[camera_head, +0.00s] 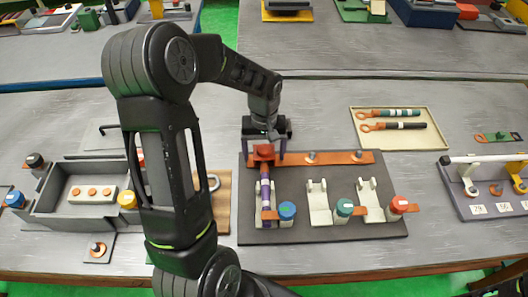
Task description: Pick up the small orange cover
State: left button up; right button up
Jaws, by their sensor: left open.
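A small orange cover (263,152) sits at the left end of a long orange bar (335,157) on a dark board (300,233). My left gripper (265,160) points down over it from behind. Its two fingers are open, one on each side of the cover. I cannot tell whether they touch it. My right gripper does not show.
The board also carries white brackets (318,203) and blue, green and red-capped parts. A beige tray (437,144) with two tools lies behind right. A grey box fixture (60,206) stands at left, and a white-barred fixture (483,158) at right.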

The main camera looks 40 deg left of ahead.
pick_arm(q)
jog(key=shift+c, duration=0.3)
jog(key=c, duration=1.4)
